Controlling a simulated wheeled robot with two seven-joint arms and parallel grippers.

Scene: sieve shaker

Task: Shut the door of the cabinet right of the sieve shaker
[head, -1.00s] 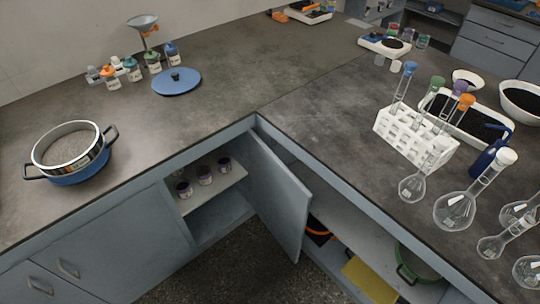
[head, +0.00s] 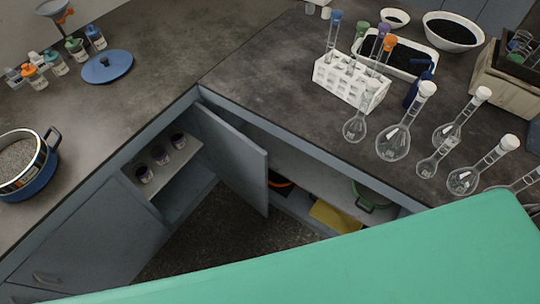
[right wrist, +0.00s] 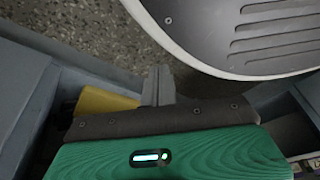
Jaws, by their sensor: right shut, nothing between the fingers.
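The sieve shaker appears to be the round blue and steel vessel (head: 25,165) at the left edge of the head view, on the left counter. Right of it, below the counter, an open cabinet (head: 185,158) shows a shelf with several small dark jars. A grey-blue door (head: 238,155) stands open near the inner counter corner, sticking out over the floor. My right gripper (right wrist: 158,85) is shut and empty in the right wrist view, above the floor and near cabinet fronts. It is apart from anything I can make out. My left gripper is not in view.
A second open compartment under the right counter holds a yellow item (head: 335,216) and a green-rimmed vessel (head: 372,196). Glass flasks (head: 393,142) and a white tube rack (head: 350,82) stand above it. Dark floor (head: 200,235) is free before the door. My green arm covers the bottom.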

